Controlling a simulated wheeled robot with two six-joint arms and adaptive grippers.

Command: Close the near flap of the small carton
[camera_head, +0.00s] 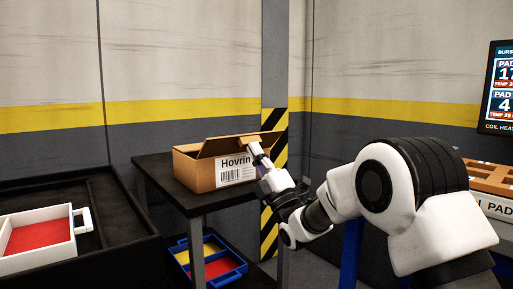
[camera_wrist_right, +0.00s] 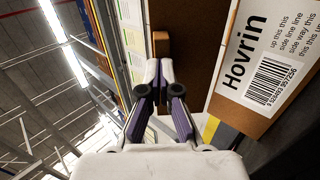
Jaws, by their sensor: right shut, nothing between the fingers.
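The small brown carton (camera_head: 201,177), marked "Hovrin" with a barcode label, stands on a black table. A broad flap (camera_head: 225,144) slants up over its top, and a smaller flap (camera_head: 262,139) sticks out at its right end. My right gripper (camera_head: 256,149) is at the right end of the carton, close to the smaller flap. Its fingers are shut and empty. In the right wrist view the fingertips (camera_wrist_right: 166,68) are beside the cardboard, and the carton's labelled side (camera_wrist_right: 228,88) is to the right. I cannot tell whether the fingers touch a flap. My left gripper is not in view.
The black table (camera_head: 150,170) stands near the wall and a striped post (camera_head: 270,225). A blue tray (camera_head: 236,270) is below the table. A white tray (camera_head: 62,247) with a red bottom is at the left. An orange crate (camera_head: 490,178) is at the right.

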